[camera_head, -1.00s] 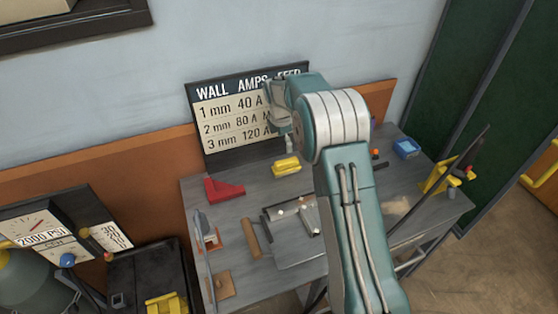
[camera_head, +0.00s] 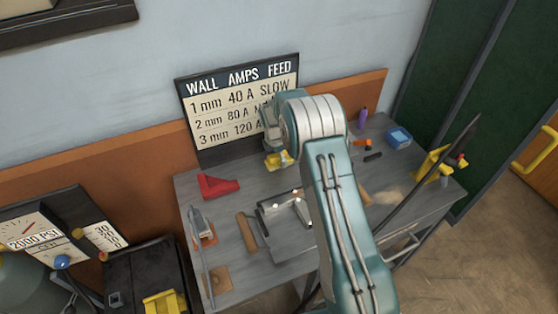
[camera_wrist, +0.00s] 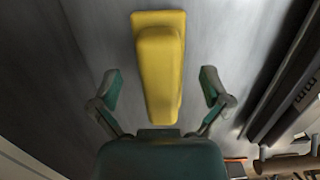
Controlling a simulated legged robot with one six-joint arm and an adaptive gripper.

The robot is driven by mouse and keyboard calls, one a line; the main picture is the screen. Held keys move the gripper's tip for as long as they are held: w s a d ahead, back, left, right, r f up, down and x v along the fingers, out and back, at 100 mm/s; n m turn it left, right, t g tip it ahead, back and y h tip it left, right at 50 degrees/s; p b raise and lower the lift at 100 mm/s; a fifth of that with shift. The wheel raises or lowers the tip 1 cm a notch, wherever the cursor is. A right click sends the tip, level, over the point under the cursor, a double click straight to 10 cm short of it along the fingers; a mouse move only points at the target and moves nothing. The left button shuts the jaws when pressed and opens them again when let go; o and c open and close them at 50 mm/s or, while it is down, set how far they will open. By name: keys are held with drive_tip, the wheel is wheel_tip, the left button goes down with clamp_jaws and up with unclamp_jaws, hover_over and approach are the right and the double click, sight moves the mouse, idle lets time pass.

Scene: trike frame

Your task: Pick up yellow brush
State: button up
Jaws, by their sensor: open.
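The yellow brush (camera_wrist: 159,68) lies on the grey workbench. In the wrist view it stands lengthwise between my two fingers, with a gap on each side. My gripper (camera_wrist: 161,88) is open around its near part, and I see no contact. In the head view the yellow brush (camera_head: 278,160) shows near the back of the bench, partly hidden by my gripper (camera_head: 278,150), which is just above it.
A red angle block (camera_head: 217,186) lies left of the brush on the workbench (camera_head: 225,233). The amps sign (camera_head: 238,105) stands close behind.

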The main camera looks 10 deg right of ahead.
drive_tip(key=shift+f, duration=0.45)
drive_tip(key=c, duration=1.3)
drive_tip(key=shift+o, duration=0.2)
wheel_tip(320, 180, up, 4)
drive_tip(key=shift+w+f, duration=0.1)
drive_tip(key=shift+f, duration=0.15)
drive_tip(key=s+d+r, duration=0.4)
drive_tip(key=s+r, duration=0.5)
drive_tip(key=s, duration=0.4)
drive_tip(key=shift+s+r, duration=0.3)
